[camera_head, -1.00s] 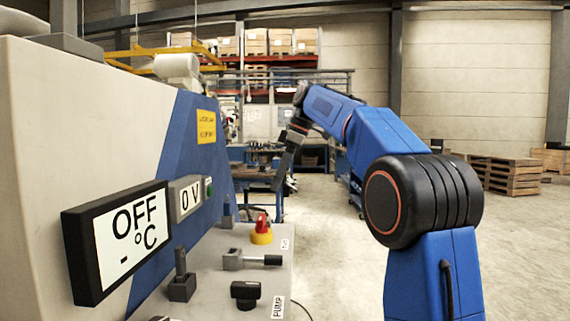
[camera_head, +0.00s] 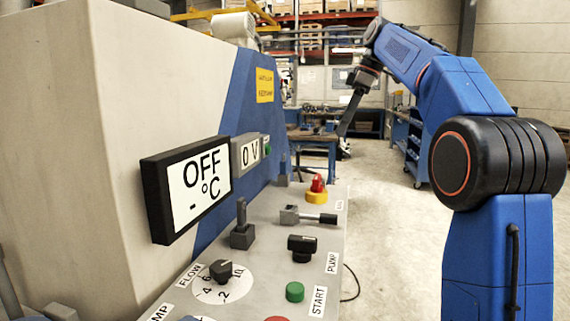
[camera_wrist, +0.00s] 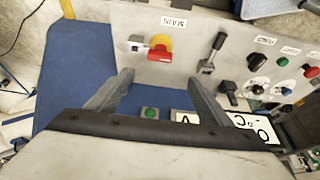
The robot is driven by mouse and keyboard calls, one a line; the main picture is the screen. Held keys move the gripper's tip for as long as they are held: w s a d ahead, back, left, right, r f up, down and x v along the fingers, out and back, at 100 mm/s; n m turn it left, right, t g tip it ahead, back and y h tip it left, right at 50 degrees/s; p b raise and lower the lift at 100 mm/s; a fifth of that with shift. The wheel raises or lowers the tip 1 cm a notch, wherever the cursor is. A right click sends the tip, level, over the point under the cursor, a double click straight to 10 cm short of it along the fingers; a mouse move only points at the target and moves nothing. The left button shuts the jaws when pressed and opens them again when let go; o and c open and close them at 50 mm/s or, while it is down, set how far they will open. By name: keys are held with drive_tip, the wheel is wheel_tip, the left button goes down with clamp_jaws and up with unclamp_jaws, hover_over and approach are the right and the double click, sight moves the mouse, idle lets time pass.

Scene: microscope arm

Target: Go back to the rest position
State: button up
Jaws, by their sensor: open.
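My gripper (camera_head: 346,126) hangs from my blue arm in the head view, pointing down, beyond the far end of the machine's control panel. In the wrist view my gripper (camera_wrist: 161,77) shows two grey fingers spread apart with nothing between them. The panel lies beyond the fingers. The red and yellow main switch (camera_wrist: 160,47) and a black lever (camera_wrist: 212,52) appear there, apart from the fingertips as far as I can tell.
The grey and blue machine (camera_head: 110,110) stands on the left with an OFF display (camera_head: 190,188). Its panel carries a flow knob (camera_head: 222,270), a pump switch (camera_head: 302,246) and a green start button (camera_head: 295,291). Open concrete floor (camera_head: 395,215) lies to the right.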

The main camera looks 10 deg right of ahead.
drive_tip(key=s+f+m+t+h, duration=0.3)
drive_tip(key=s+f+m, duration=1)
drive_tip(key=s+f, duration=2.5)
drive_tip(key=s+h, duration=0.1)
drive_tip(key=s, duration=0.2)
drive_tip(key=shift+f+m, duration=0.3)
drive_tip(key=shift+d, duration=0.1)
